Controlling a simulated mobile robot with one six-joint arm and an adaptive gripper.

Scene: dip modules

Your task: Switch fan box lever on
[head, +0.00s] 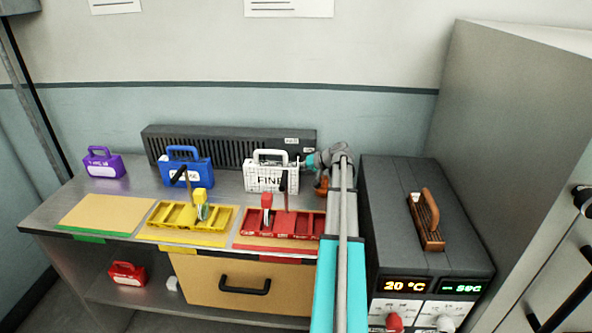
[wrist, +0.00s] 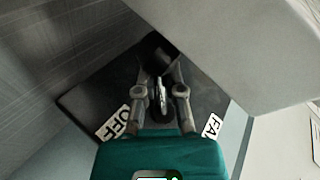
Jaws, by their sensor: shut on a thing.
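The fan box is the long dark vented box (head: 225,137) against the back wall, with small white labels at its right end. My gripper (wrist: 160,70) is shut on the dark lever (wrist: 155,50) between these labels. In the head view my gripper (head: 308,162) is at the box's right end, and the lever is hidden there. I cannot tell the lever's switch position.
A white basket-like container (head: 271,178), a blue one (head: 187,171) and a purple one (head: 104,164) stand on the bench. Yellow (head: 165,237) and red (head: 250,241) trays lie in front. A dark grey oven-like unit (head: 388,230) stands right of my arm.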

